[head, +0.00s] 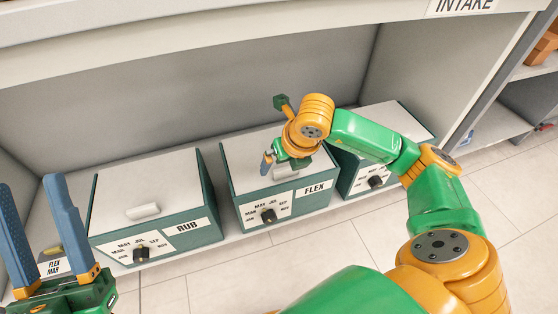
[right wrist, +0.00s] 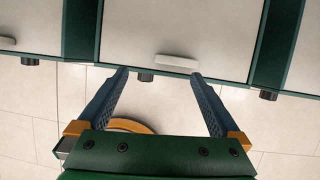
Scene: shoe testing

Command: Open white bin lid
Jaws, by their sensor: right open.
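The middle bin, labelled FLEX, has a dark green body and a white lid (head: 248,152). Its lid lies flat and closed. A small white handle (right wrist: 176,62) is near the lid's front edge in the right wrist view. My right gripper (right wrist: 158,75) is open and empty, its blue fingers apart just in front of and above this bin's front edge. The handle lies just beyond the fingertips. In the head view the right wrist partly covers the lid and handle. My left gripper (head: 38,180) is at the lower left, fingers apart.
The RUB bin (head: 150,190) stands left, its lid shut. Another bin (head: 395,125) stands right, partly behind my right arm. All have black front dials. The shelf's upper panel (head: 200,42) overhangs. Tiled floor lies in front.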

